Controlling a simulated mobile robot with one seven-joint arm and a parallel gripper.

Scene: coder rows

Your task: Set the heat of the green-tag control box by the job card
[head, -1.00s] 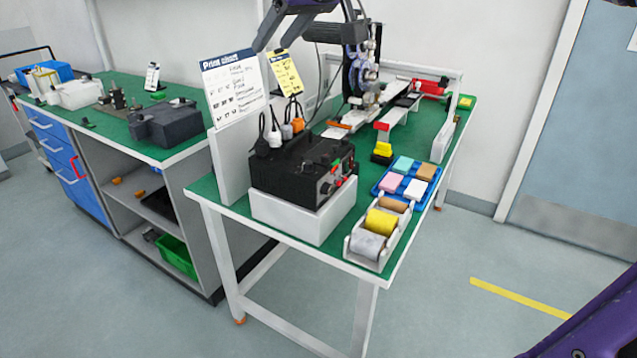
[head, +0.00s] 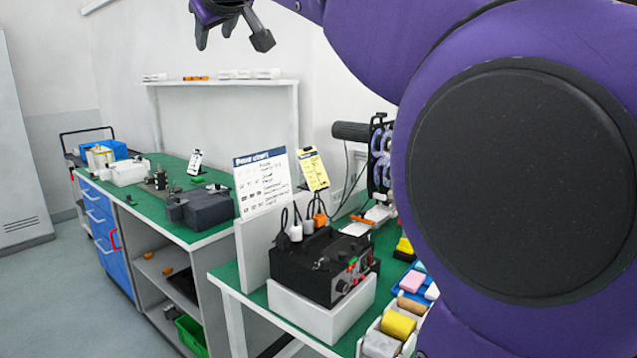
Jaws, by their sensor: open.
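A black control box (head: 318,263) sits on a white block (head: 318,312) at the near end of the right green bench. Its front panel faces right, with knobs and small red and green details too small to read; I cannot tell whether one is the green tag. A yellow card (head: 314,171) stands behind the box, its writing unreadable at this size; I cannot be sure it is the job card. My gripper (head: 233,38) is open and empty, high up at the top of the head view, well above and left of the box.
A white printed board (head: 261,181) stands left of the box. Corded plugs (head: 308,228) are behind it. Tape rolls (head: 398,325) and coloured blocks (head: 412,282) lie to its right. My purple arm hides much of the right side. Another green bench (head: 150,195) stands left.

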